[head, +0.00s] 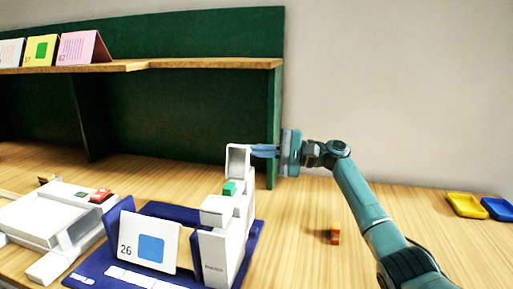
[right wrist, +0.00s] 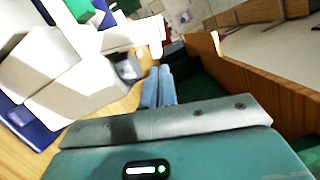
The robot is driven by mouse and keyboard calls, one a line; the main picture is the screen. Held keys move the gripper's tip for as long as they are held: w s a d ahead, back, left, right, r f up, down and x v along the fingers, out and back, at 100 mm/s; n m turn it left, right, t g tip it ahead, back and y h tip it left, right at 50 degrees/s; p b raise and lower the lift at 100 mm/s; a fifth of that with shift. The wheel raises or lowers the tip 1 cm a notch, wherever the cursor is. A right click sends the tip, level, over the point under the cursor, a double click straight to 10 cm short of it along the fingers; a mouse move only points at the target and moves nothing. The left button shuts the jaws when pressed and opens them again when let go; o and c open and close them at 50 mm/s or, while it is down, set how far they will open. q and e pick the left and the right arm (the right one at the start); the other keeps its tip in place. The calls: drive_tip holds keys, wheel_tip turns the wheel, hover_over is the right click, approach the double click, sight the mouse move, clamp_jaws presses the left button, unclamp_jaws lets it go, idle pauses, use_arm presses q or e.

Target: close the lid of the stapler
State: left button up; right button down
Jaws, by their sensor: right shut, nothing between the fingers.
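In the right wrist view the white stapler body (right wrist: 60,75) fills the upper left, with the green part (right wrist: 80,10) at the top edge. My right gripper (head: 254,151) is shut and empty, its fingertips close to the right side of the raised lid; I cannot tell if they touch. The fingers (right wrist: 159,88) show together in the wrist view. My left gripper is out of view.
A card marked 26 (head: 150,245) leans on the blue base. A white machine (head: 45,222) with a red block stands at the left. A shelf (head: 215,63) holds cards behind.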

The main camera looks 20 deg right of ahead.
drive_tip(key=shift+s+a, duration=0.1)
drive_tip(key=shift+s, duration=0.1)
drive_tip(key=shift+r, duration=0.15)
idle(0.3)
drive_tip(key=shift+s+a+r+n, duration=0.1)
drive_tip(key=shift+s+r+n, duration=0.05)
drive_tip(key=shift+n, duration=0.25)
